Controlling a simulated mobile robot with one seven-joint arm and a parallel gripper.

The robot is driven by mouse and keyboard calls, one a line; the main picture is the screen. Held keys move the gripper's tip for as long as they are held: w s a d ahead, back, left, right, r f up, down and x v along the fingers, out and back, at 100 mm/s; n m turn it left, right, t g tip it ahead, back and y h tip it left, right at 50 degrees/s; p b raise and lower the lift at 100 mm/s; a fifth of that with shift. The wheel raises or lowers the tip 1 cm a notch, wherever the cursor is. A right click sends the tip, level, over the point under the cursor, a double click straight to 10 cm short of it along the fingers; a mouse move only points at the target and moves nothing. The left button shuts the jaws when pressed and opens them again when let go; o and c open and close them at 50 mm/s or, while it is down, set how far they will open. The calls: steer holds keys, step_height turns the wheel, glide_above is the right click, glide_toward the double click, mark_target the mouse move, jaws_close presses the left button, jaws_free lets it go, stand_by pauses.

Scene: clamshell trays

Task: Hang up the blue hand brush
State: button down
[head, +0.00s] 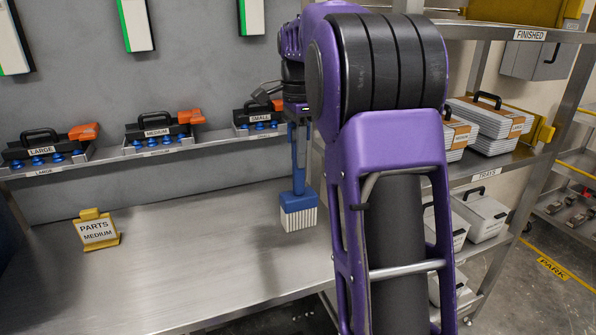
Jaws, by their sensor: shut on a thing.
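The blue hand brush (298,205) hangs upright from my gripper (297,122), handle up and white bristles down. My gripper is shut on the upper end of the brush handle; the fingertips are small and partly hidden by my arm. The bristles appear to be above the steel worktable (170,262), toward its right end; I cannot tell how large the gap is. My purple arm covers the middle right of the view. No hook or peg for the brush can be made out.
A wall shelf (105,154) holds black cases labelled LARGE (40,150), MEDIUM (157,132) and SMALL (257,117). A yellow PARTS MEDIUM sign (97,230) stands on the table. A steel rack (505,165) with white trays (485,125) stands at right. The table's middle is clear.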

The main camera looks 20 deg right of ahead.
mark_target(298, 174)
steer(key=shift+f, duration=2.45)
steer(key=shift+f, duration=0.15)
steer(key=c, duration=0.7)
jaws_free()
steer(key=shift+f+b, duration=0.2)
steer(key=shift+b, duration=0.5)
